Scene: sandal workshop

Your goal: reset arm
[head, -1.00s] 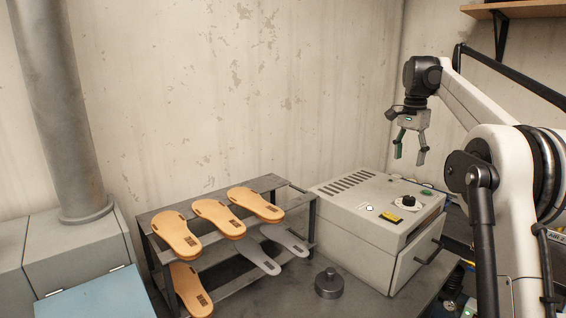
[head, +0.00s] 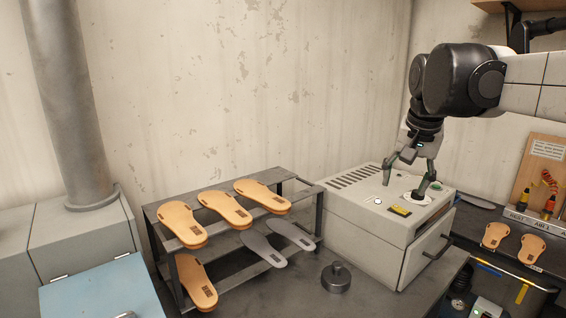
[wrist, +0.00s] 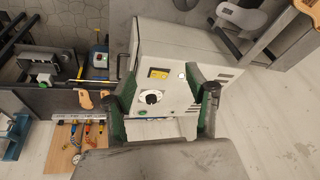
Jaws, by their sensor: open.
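My gripper (head: 405,182) hangs from my arm at the right in the head view, pointing down. Its two fingers are spread with nothing between them. In the head view it overlaps the top of the light grey box machine (head: 367,238). In the wrist view the green-padded fingers (wrist: 160,108) are apart on either side of the machine's black knob (wrist: 151,97). I cannot tell how far above the machine the fingertips are.
A dark metal rack (head: 232,278) left of the machine holds several tan soles (head: 228,208) and grey insoles (head: 263,248). A dark round weight (head: 336,278) stands before the machine. Two tan soles (head: 496,235) and a tool board (head: 541,175) are at the right.

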